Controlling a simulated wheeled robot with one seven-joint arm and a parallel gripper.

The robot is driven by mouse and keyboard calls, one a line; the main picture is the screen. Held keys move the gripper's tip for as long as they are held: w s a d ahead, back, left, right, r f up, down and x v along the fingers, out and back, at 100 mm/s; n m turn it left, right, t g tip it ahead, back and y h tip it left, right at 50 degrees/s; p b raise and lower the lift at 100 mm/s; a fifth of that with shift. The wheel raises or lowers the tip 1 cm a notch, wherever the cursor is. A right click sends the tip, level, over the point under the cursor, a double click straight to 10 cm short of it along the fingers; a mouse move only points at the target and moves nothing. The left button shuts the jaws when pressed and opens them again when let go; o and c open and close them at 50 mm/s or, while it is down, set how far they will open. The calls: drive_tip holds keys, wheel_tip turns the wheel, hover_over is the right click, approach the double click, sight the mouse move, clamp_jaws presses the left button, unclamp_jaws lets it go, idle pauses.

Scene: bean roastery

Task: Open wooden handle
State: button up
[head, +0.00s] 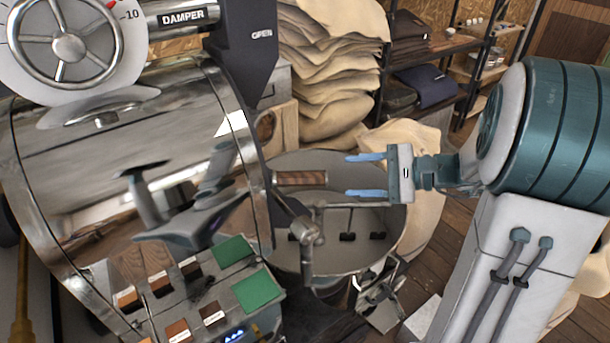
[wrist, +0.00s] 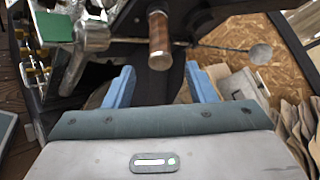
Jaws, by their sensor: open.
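The wooden handle (head: 301,178) is a short brown striped cylinder on the roaster's front, lying sideways in the head view. In the wrist view the wooden handle (wrist: 160,40) stands upright in the picture, ahead of the fingers and roughly centred between them. My gripper (head: 366,175) is open and empty, with two blue fingers pointing left toward the handle. A gap shows between the fingertips and the handle's right end in the head view. The gripper also shows in the wrist view (wrist: 161,84), its fingers spread on either side.
The polished roaster drum (head: 120,150) fills the left. A round cooling tray (head: 385,222) lies below my gripper. A metal lever joint (head: 306,235) sits just below the handle. Stacked sacks (head: 330,70) and a shelf (head: 440,45) stand behind. Green panels (head: 257,289) are at the lower front.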

sight(305, 179)
drive_tip(key=p+x, duration=0.1)
drive_tip(key=x, duration=1)
drive_tip(key=shift+w+a+f+p, duration=0.1)
drive_tip(key=shift+a+f+p, duration=0.05)
drive_tip(key=shift+a+p, duration=0.25)
drive_tip(key=shift+c, duration=0.3)
